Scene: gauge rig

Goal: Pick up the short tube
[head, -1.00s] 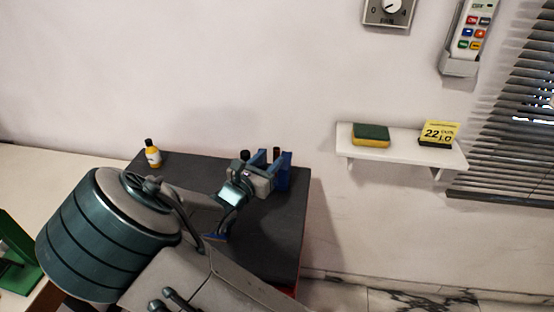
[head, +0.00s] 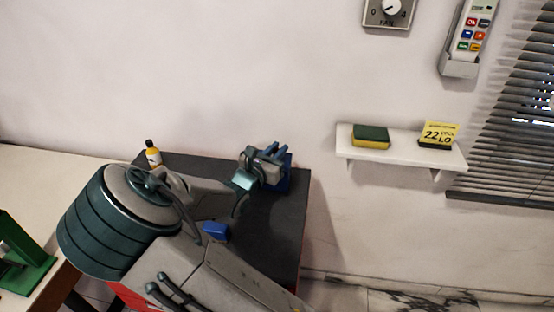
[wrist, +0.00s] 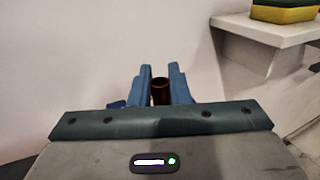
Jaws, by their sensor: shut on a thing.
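The short tube (wrist: 161,92) shows in the wrist view as a dark brown-red cylinder with an open top, upright between my two blue fingers. My gripper (wrist: 160,82) is shut on it. In the head view my gripper (head: 274,150) is over the far right corner of the dark table, and its fingers hide the tube. A blue block (head: 284,182) stands just below and behind the gripper. I cannot tell whether the tube's lower end is still in or on it.
The dark table (head: 270,225) also bears a yellow bottle with a black cap (head: 152,154) and another blue block (head: 215,231), partly behind my arm. A white wall shelf (head: 395,155) at the right holds a sponge (head: 371,136) and a yellow sign (head: 439,134). A green stand (head: 22,258) is at the left.

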